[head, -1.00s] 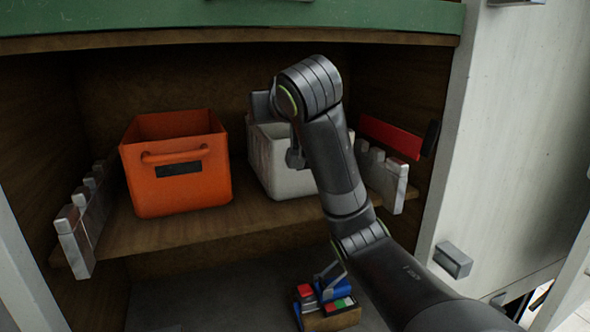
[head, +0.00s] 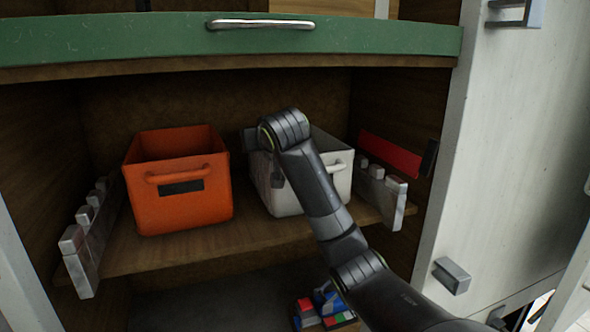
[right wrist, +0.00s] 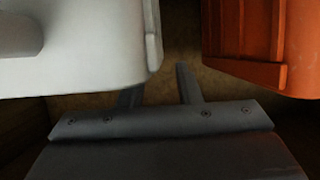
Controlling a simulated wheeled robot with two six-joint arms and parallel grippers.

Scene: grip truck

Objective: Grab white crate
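The white crate (head: 340,188) stands on the shelf, right of the orange crate, with a light handle on its front. My right arm crosses in front of it. My right gripper is at the crate's left side in the head view, mostly hidden behind my wrist. In the right wrist view my right gripper (right wrist: 160,86) has its two fingers apart. The white crate (right wrist: 75,62) fills the upper left there and hides part of one finger. I cannot tell whether they touch. My left gripper is not in view.
The orange crate (head: 180,205) stands close on the left and shows in the right wrist view (right wrist: 240,35). Grey slotted brackets flank the shelf (head: 140,250). A green drawer front (head: 150,35) is above. A small box of coloured items (head: 325,310) sits below.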

